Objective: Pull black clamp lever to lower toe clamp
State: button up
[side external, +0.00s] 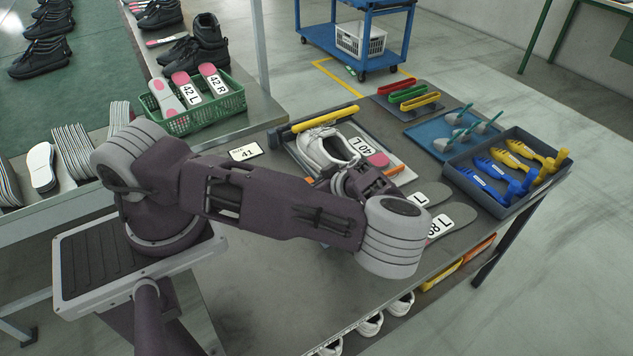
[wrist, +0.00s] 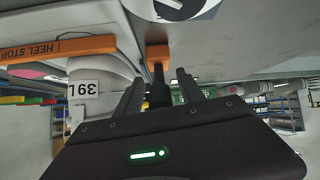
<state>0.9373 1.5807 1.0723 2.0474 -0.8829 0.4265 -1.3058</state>
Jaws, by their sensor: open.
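In the wrist view, which looks upside down, a black lever (wrist: 158,88) runs down from an orange block (wrist: 158,54). My gripper (wrist: 160,82) is open, with one finger on each side of the lever. I cannot tell whether either finger touches it. A white shoe (side external: 322,146) lies in a grey tray at the workbench's middle in the side view. There my gripper reaches in beside the shoe, and my own wrist hides the lever and most of the fingers. The toe clamp is not clearly seen.
An orange bar marked HEEL STOP (wrist: 58,48) is at the left of the wrist view. A blue mat (side external: 440,135) and a grey tray (side external: 490,190) of blue and yellow tools lie right of my arm. A green basket (side external: 205,113) stands at left.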

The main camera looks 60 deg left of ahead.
jog(key=v, duration=0.6)
jog(key=shift+d, duration=0.2)
jog(key=shift+r, duration=0.2)
jog(key=s+d+r+m+h, duration=0.4)
jog(key=d+r+m+h, duration=0.15)
jog(key=r, duration=0.35)
jog(key=s+d+r+m+h, duration=0.4)
jog(key=d+r+h, duration=0.2)
jog(key=r, duration=0.3)
jog(key=s+a+r+m+t, duration=0.2)
jog(key=s+r+m+t, duration=0.4)
jog(key=s+r+m, duration=0.4)
jog(key=shift+s+a+r+y, duration=0.2)
jog(key=shift+s+r+y, duration=0.25)
jog(key=shift+s+r, duration=0.5)
